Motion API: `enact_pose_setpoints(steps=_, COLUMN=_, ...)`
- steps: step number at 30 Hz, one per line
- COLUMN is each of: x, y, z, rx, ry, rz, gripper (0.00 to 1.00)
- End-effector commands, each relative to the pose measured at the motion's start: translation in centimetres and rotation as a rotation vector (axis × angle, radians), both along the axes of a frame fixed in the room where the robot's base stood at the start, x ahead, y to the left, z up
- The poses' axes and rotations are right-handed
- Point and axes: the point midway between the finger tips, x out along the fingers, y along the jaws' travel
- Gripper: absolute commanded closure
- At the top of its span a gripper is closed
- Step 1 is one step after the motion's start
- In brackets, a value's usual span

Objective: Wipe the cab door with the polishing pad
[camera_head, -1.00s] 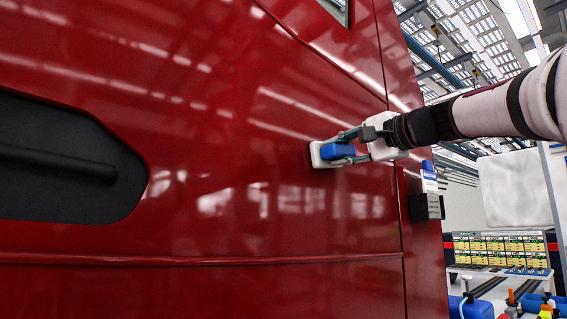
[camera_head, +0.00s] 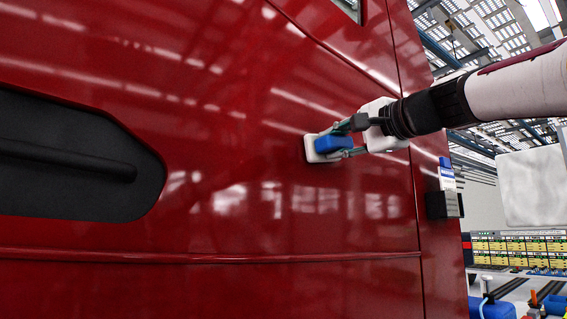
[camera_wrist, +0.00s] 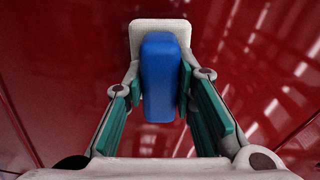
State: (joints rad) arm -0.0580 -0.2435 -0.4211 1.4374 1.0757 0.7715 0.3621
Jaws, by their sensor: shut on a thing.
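The red cab door (camera_head: 230,130) fills most of the head view, glossy with light streaks. The polishing pad has a white face (camera_head: 311,150) and a blue grip block (camera_head: 334,144). Its white face lies at the door's surface and looks to be touching it. My gripper (camera_head: 348,138) is shut on the blue block, to the right of the white face. In the wrist view the blue block (camera_wrist: 160,78) stands between the green-lined fingers, with the white pad (camera_wrist: 160,27) beyond it against the red panel. The exact contact line is hidden.
A black recessed handle (camera_head: 70,160) sits at the left of the door. A dark box (camera_head: 443,205) and a blue-and-white label (camera_head: 447,175) are at the door's right edge. A workbench with yellow bins (camera_head: 515,245) stands at the back right.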

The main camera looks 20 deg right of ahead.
Motion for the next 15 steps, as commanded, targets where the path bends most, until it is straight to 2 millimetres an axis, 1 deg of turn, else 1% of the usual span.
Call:
enact_pose_setpoints(steps=1, x=-0.1, y=0.6, z=-0.1, rx=-0.002, ry=0.002, rz=0.006, gripper=0.98)
enact_pose_setpoints(steps=10, x=-0.5, y=1.5, z=0.0, rx=-0.001, ry=0.002, rz=0.005, gripper=0.98)
enact_pose_setpoints(steps=15, x=-1.0, y=2.7, z=0.0, rx=0.000, ry=0.001, rz=0.004, gripper=0.98)
